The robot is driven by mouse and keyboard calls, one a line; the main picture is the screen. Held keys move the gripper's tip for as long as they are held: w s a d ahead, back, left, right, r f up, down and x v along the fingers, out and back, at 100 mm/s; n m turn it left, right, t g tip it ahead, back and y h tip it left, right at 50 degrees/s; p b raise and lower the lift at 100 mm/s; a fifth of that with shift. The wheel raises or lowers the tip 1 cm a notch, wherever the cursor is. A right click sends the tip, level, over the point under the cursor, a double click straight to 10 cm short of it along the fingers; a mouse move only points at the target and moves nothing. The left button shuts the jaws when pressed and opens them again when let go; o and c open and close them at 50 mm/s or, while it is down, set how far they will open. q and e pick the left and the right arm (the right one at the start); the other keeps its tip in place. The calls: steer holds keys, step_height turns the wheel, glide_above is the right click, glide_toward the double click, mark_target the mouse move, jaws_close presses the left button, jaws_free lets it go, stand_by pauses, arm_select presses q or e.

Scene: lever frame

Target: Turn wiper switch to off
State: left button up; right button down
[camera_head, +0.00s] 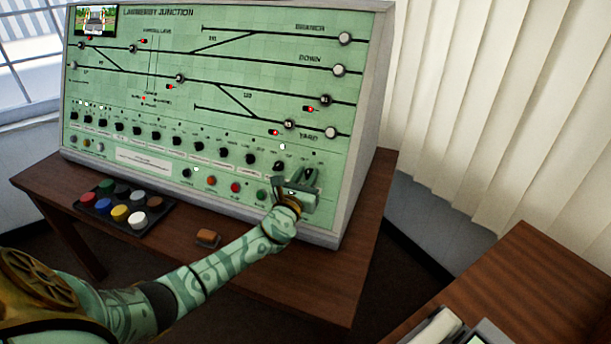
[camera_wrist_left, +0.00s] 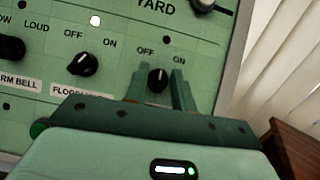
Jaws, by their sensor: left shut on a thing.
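The wiper switch is taken to be the black rotary knob (camera_wrist_left: 158,79) at the panel's lower right, marked OFF at its upper left and ON at its upper right. Its name label is hidden behind my gripper. My left gripper (camera_head: 302,181) is at this knob; in the left wrist view its two fingers (camera_wrist_left: 159,84) stand on either side of the knob, shut on it. The knob's pale mark seems to point about upward, but its exact setting is hard to tell. My right gripper is not in view.
A similar black knob (camera_wrist_left: 83,64) sits just left, labelled in part FLOOD. The green panel (camera_head: 225,75) stands on a brown desk (camera_head: 330,285). A tray of coloured buttons (camera_head: 119,207) and a small brown block (camera_head: 208,238) lie in front. Another wooden surface (camera_head: 520,275) is at right.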

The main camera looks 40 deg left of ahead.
arm_select(q)
steer(key=n+g+y, duration=0.1)
steer(key=n, duration=0.2)
steer(key=n+g+y, duration=0.1)
steer(key=n+y, duration=0.1)
steer(key=n, duration=0.1)
steer(key=n+y, duration=0.1)
steer(key=n, duration=0.2)
steer(key=shift+d+f+g+p, duration=0.1)
steer(key=shift+g+p, duration=0.2)
steer(key=shift+g, duration=0.1)
steer(key=shift+y, duration=0.3)
steer(key=o, duration=0.7)
steer(key=shift+c, duration=0.2)
steer(key=shift+s, duration=0.1)
steer(key=shift+s+d, duration=0.25)
steer(key=p+v, duration=0.2)
steer(key=v, duration=1.3)
steer(key=shift+s+p, duration=0.2)
steer(key=shift+p, duration=0.1)
steer(key=shift+d, duration=0.15)
